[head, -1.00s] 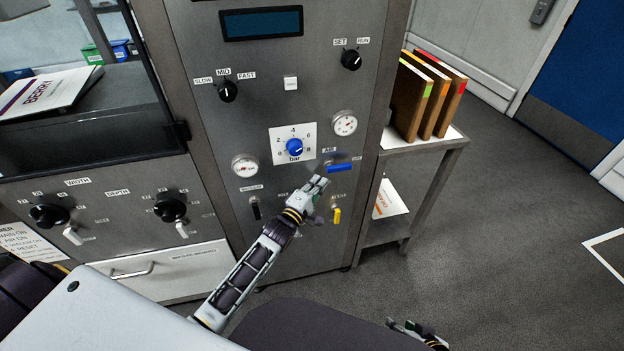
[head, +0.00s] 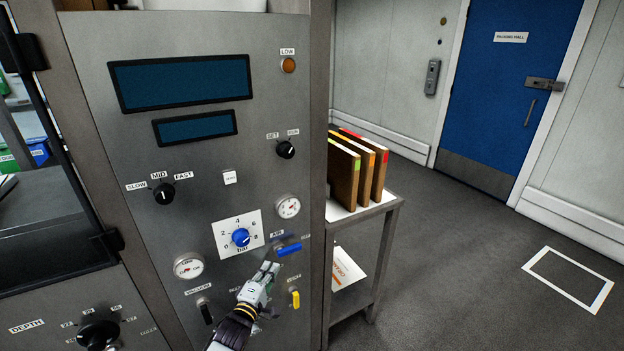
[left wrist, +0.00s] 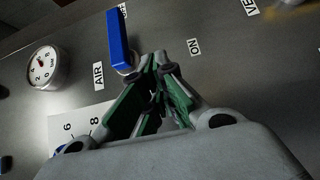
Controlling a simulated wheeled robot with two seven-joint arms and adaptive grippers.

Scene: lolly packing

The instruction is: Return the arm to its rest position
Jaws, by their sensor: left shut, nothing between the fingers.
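My left gripper (head: 270,270) is shut and empty in front of the grey machine panel (head: 130,140). In the head view it is just below the blue AIR lever (head: 289,249). In the left wrist view the closed fingertips (left wrist: 157,62) are close beside the blue lever (left wrist: 120,42); I cannot tell if they touch it. The lever stands near the AIR and ON labels. My right gripper is not in view.
The panel has a blue bar knob (head: 240,237), a yellow lever (head: 295,298), a black lever (head: 205,312) and gauges (head: 188,265). A shelf stand (head: 385,208) with several binders (head: 358,165) stands at its right. Open floor lies beyond, before a blue door (head: 505,90).

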